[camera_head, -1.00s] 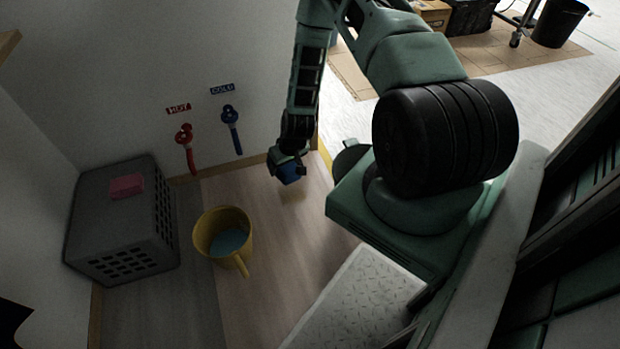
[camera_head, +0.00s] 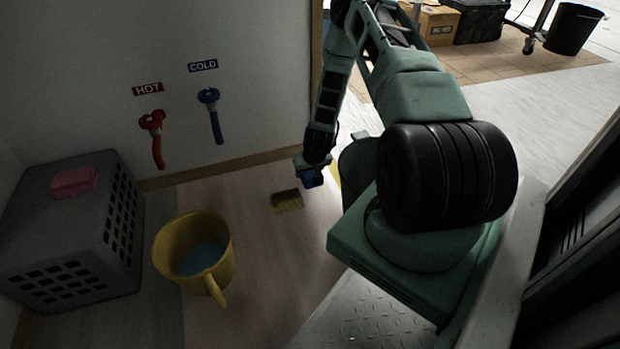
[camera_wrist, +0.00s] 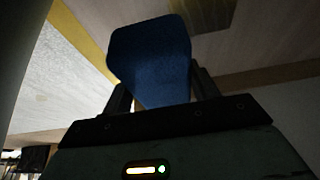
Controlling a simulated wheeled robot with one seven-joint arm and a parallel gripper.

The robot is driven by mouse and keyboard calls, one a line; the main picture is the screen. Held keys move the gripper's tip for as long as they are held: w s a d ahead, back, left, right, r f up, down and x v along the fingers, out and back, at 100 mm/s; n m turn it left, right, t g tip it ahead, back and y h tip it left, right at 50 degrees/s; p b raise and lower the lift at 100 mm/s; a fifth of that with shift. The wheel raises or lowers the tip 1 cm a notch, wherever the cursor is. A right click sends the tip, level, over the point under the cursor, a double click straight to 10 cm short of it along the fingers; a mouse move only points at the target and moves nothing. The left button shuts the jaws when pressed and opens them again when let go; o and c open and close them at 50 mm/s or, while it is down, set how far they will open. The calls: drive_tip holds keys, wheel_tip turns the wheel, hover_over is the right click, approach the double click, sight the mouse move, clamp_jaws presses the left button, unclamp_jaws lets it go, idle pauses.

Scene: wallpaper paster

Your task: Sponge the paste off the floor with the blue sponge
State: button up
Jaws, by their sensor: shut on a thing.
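My gripper (camera_head: 309,168) is shut on the blue sponge (camera_head: 313,179) and holds it near the wall's end, right of the patch. In the wrist view the blue sponge (camera_wrist: 150,60) stands up between the two dark fingers. A yellowish patch (camera_head: 288,202), which looks like the paste, lies on the wood floor (camera_head: 250,240); its upper part is dark. A brownish-yellow patch (camera_wrist: 205,12) also shows at the top of the wrist view, beyond the sponge. I cannot tell whether the sponge touches the floor.
A yellow bucket (camera_head: 168,250) with blue liquid stands left of the patch. A grey crate (camera_head: 95,225) with a pink block (camera_head: 74,181) on it is at the far left. Red (camera_head: 153,125) and blue (camera_head: 209,97) taps are on the wall. Floor between bucket and patch is clear.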

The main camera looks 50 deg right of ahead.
drive_tip(key=shift+d+f, duration=0.2)
drive_tip(key=shift+d, duration=0.05)
drive_tip(key=shift+r+p, duration=0.1)
drive_tip(key=shift+p, duration=0.25)
drive_tip(key=shift+f+b, duration=1.9)
drive_tip(key=shift+f, duration=1.45)
drive_tip(key=shift+r, duration=0.1)
